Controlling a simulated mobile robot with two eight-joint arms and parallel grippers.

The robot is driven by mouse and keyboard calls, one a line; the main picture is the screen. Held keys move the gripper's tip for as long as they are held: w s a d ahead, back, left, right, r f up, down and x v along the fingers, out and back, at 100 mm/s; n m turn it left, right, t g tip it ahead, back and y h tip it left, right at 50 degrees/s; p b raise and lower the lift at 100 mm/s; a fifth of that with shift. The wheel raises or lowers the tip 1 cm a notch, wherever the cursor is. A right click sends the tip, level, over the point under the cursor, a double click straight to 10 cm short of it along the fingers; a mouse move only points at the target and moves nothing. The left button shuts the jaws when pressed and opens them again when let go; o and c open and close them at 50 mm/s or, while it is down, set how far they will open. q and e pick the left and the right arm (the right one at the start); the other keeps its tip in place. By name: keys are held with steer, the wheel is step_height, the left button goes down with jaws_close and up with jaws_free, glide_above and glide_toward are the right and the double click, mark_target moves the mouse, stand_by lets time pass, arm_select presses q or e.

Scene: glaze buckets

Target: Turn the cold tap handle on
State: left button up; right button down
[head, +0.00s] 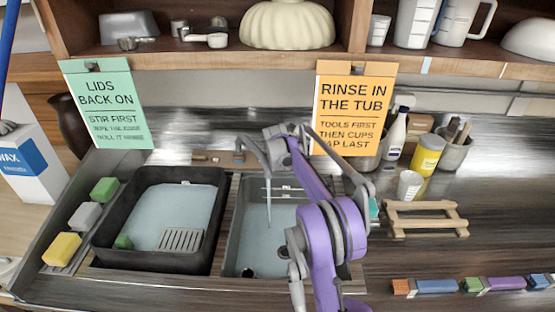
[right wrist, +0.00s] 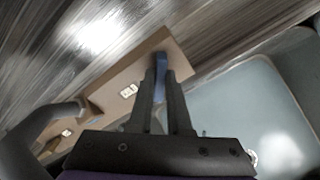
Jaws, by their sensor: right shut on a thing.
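A grey tap (head: 252,145) stands behind the sink tub (head: 232,230), its curved spout over the basin. A thin pale stream (head: 268,205) hangs from the spout to the water. In the right wrist view, the spout (right wrist: 40,130) is at the lower left. A wooden tap board (right wrist: 150,55) with small white labels carries a blue cold tap handle (right wrist: 161,62). My right gripper (right wrist: 162,78) is shut on this handle. In the head view my purple right arm reaches over the sink and hides its fingertips. My left gripper is not in view.
A dark tub (head: 100,240) of water with a grate is left of the sink. Green, grey and yellow sponges (head: 62,249) line its left side. An orange sign (head: 352,105) hangs close behind my arm. A wooden rack (head: 425,219) stands on the right counter.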

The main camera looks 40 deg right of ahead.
steer(key=shift+n, duration=1.9)
steer(key=c, duration=0.9)
jaws_free()
steer(key=shift+o, duration=0.2)
steer(key=v, duration=1)
steer(key=shift+r+b, duration=0.35)
steer(key=shift+s+a, duration=0.1)
steer(key=shift+a, duration=0.05)
